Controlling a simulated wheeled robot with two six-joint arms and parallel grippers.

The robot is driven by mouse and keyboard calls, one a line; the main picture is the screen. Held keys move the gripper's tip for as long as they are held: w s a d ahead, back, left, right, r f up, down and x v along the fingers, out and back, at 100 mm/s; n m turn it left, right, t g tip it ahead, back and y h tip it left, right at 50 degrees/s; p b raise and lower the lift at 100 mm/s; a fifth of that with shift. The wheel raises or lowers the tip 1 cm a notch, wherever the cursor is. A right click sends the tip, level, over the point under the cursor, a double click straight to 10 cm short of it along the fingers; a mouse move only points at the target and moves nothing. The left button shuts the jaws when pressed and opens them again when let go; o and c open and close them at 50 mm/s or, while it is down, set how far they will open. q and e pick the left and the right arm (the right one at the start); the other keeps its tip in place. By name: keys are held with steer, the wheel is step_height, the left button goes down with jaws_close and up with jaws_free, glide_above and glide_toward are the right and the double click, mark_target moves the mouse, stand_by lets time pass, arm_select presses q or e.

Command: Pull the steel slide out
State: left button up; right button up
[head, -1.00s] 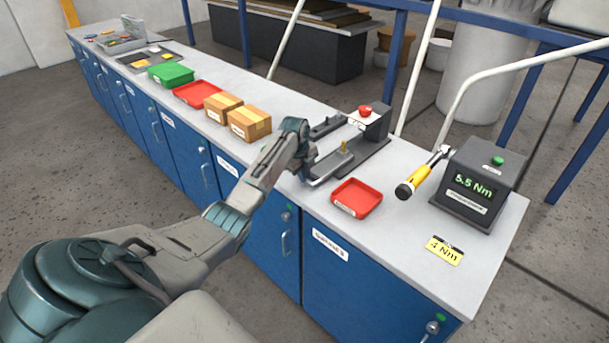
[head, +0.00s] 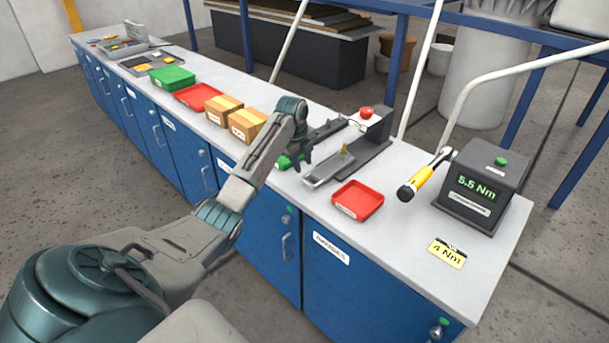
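The steel slide (head: 326,172) is a flat grey plate at the near left end of a dark fixture (head: 370,155) on the bench. A small brass pin (head: 345,149) stands upright near its far end. My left gripper (head: 302,166) is just left of the slide's near end, pointing down, apart from the slide as far as I can see. My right gripper is not in view.
A red knob (head: 366,112) tops the fixture's block. A red tray (head: 357,200), a yellow-handled torque wrench (head: 424,178) and a torque display box (head: 482,185) stand to the right. Cardboard boxes (head: 248,124) stand left of my arm. The bench front is clear.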

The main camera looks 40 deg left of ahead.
arm_select(q)
steer(key=r, duration=0.4)
steer(key=shift+s+b, duration=0.4)
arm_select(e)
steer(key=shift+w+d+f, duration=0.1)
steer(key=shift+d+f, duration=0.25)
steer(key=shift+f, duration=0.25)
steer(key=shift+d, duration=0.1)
